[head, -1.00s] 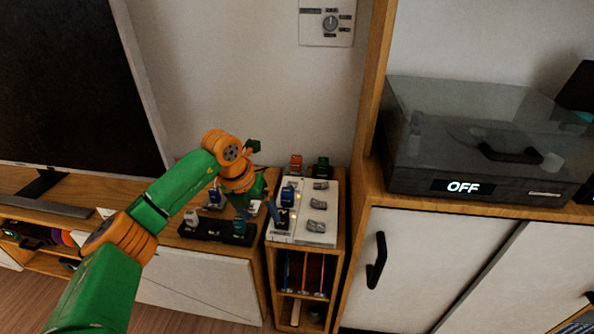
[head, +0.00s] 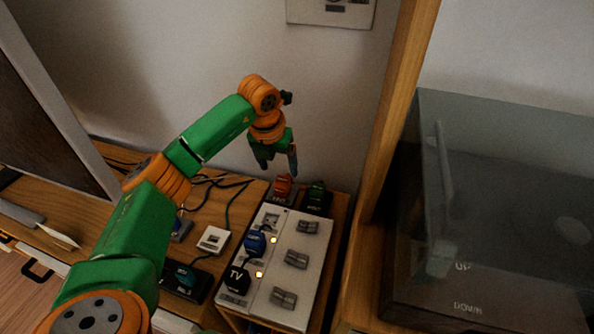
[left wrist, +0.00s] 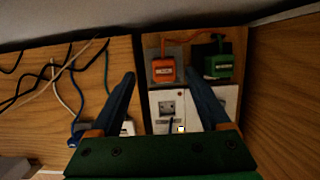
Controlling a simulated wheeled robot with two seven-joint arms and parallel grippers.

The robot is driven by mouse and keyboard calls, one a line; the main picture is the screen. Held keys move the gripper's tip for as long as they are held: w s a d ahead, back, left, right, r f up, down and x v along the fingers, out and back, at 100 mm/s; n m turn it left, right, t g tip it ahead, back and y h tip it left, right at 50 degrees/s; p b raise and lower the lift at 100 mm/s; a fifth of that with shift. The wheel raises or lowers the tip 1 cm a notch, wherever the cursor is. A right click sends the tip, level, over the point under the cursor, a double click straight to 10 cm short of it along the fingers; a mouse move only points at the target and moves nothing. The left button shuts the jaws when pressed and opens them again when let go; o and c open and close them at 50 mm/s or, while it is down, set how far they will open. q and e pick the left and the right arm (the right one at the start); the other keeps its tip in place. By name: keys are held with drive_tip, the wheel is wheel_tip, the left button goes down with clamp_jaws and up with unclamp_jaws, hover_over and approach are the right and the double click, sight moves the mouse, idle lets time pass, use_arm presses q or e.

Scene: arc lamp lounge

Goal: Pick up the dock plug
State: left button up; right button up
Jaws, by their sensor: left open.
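My left gripper (head: 278,165) is open and empty, pointing down above the back of a low wooden cabinet. A blue plug (head: 256,243) and a black plug marked TV (head: 238,278) sit on a white socket panel (head: 283,318). The small labels are too blurred to tell which is the dock plug.
The panel carries several grey switches (head: 297,259). A black strip with a teal plug (head: 185,277) and loose cables lies to the left. A wooden upright (head: 388,130) and a dark clear-lidded box (head: 500,200) stand close on the right; a wall is behind.

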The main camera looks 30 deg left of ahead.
sight(281, 182)
use_arm(q)
drive_tip(key=f, duration=0.4)
drive_tip(key=f+b, duration=0.1)
drive_tip(key=f, duration=0.1)
drive_tip(key=shift+w+d+f, duration=0.1)
drive_tip(key=shift+d+f, duration=0.1)
drive_tip(key=shift+d, duration=0.05)
drive_tip(key=shift+w+f, duration=0.1)
drive_tip(key=shift+f, duration=0.05)
clamp_jaws()
